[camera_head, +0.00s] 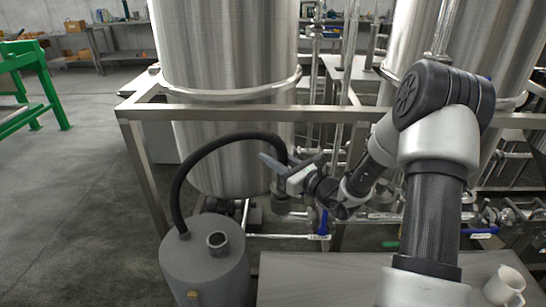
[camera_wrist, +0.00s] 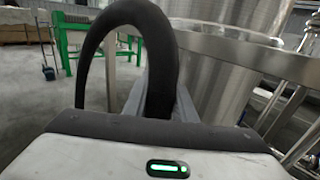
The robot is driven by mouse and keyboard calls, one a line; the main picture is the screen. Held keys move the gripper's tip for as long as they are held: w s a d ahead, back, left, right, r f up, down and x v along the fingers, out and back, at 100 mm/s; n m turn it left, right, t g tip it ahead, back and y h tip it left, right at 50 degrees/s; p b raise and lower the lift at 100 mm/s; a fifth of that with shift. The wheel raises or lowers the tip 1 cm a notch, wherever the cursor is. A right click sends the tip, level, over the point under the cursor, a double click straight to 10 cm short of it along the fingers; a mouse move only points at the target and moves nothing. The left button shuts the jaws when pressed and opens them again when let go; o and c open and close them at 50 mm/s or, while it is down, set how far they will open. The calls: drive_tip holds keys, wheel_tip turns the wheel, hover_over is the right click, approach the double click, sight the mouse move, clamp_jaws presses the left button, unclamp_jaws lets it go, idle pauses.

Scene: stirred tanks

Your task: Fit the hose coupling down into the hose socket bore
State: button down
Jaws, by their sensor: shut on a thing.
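A black hose (camera_head: 205,155) rises from the top of a grey drum (camera_head: 205,275) and arches over to my gripper (camera_head: 283,168). My gripper is shut on the hose's coupling end (camera_head: 282,198), which hangs below the fingers, in front of the steel tank; its outline is hard to make out there. The hose socket (camera_head: 217,241) is a short upright collar with a dark bore on the drum top, lower and to the left of my gripper, apart from the coupling. In the wrist view the hose (camera_wrist: 150,40) loops up close in front and hides the coupling.
A steel frame rail (camera_head: 215,112) runs behind my gripper before a large tank (camera_head: 228,45). A grey tabletop (camera_head: 330,280) lies right of the drum, with a white mug (camera_head: 504,286) at its right end. Pipes and valves fill the right. Open floor lies left.

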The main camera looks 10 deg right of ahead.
drive_tip(key=shift+f+b, duration=0.7)
drive_tip(key=shift+f, duration=0.2)
drive_tip(key=c, duration=1.4)
unclamp_jaws()
drive_tip(key=shift+f, duration=0.1)
drive_tip(key=p+v, duration=0.2)
drive_tip(key=v, duration=1.5)
drive_tip(key=shift+s+d, duration=0.1)
drive_tip(key=shift+s, duration=0.1)
